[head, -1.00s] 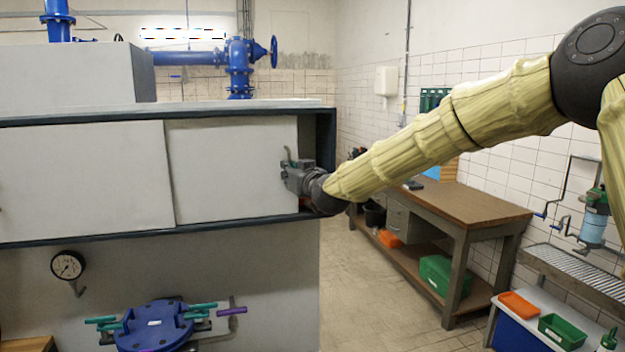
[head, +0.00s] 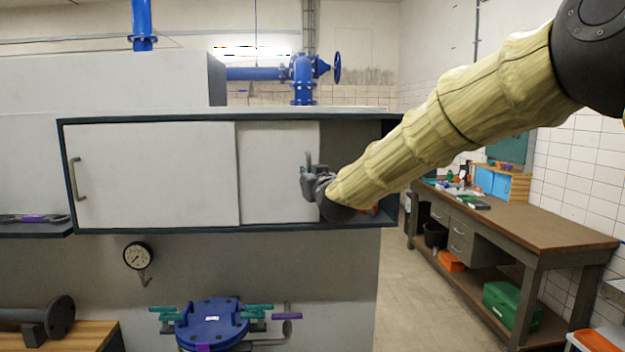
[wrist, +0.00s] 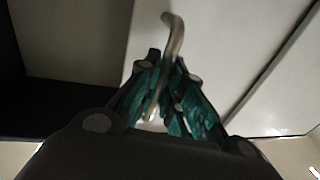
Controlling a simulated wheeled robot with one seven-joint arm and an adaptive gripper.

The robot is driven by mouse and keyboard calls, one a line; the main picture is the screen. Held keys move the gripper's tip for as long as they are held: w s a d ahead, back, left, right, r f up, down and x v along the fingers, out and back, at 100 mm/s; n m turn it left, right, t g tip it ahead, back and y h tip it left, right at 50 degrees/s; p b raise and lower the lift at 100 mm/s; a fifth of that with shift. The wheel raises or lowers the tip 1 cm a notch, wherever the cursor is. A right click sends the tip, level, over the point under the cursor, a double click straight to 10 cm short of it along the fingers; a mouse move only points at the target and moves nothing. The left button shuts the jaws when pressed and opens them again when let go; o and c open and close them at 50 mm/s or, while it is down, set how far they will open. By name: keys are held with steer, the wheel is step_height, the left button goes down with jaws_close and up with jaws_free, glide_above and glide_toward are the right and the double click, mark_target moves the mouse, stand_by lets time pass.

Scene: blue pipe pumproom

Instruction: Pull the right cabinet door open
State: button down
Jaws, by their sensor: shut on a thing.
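The right cabinet door (head: 277,170) is a pale sliding panel, slid partly to the left behind or beside the left door (head: 152,175). A dark gap shows inside the cabinet (head: 352,140) at its right. My gripper (head: 312,178) is at the right door's right edge, shut on the door's handle (head: 308,160). In the wrist view the curved metal handle (wrist: 174,40) passes between the green-padded fingers of my gripper (wrist: 165,95). The door panel (wrist: 225,30) lies behind it. My forearm hides part of the opening.
A pressure gauge (head: 138,256) and a blue flanged valve cover (head: 212,325) are below the cabinet. A wooden workbench (head: 530,220) stands at the right, with clear floor (head: 400,310) between. The left door has its own handle (head: 77,178).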

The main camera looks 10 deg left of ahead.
steer(key=c, duration=1.5)
jaws_free()
steer(key=shift+c, duration=0.2)
steer(key=v, duration=1.2)
